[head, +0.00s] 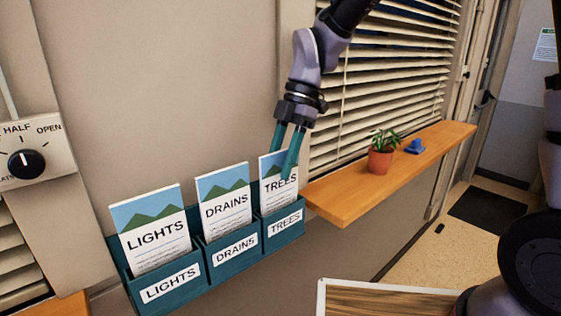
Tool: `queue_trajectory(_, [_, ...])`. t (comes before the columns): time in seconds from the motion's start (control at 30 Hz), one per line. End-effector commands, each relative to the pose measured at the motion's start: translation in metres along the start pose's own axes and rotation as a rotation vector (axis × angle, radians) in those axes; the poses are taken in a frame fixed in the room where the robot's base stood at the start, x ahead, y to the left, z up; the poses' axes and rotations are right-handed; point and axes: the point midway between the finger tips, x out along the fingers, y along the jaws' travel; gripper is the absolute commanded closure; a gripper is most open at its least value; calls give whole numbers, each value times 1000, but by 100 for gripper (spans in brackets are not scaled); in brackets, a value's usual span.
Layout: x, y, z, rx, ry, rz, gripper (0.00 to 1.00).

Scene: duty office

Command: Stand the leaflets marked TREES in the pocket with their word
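The leaflets marked TREES (271,190) stand upright in the right-hand pocket (284,224) of a teal wall rack, whose white label reads TREES. Their lower part is hidden behind the pocket front. My gripper (281,165) points down over them with two teal fingers. One finger crosses in front of the leaflets, over the right part of their word. The other goes down at their upper left edge and its tip is hidden behind them. The fingers are apart with the leaflets between them; I cannot tell whether they press on them.
LIGHTS leaflets (153,232) and DRAINS leaflets (224,204) fill the other two pockets. A wooden sill (340,197) with a potted plant (381,156) and a blue object (414,147) lies close right of the rack. Blinds (385,75) hang behind my arm. A dial (27,164) is at left.

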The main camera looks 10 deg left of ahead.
Motion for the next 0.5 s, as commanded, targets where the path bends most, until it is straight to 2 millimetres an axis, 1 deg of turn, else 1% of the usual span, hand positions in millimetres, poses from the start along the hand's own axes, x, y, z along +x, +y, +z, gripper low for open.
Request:
queue_trajectory(0.13, [-2,0,0,0,0,1,55])
queue_trajectory(0.23, [-13,1,0,0,0,4,55])
queue_trajectory(0.37, [-37,1,0,0,-1,5,55])
queue_trajectory(0.5, [-66,1,0,-1,-1,5,55])
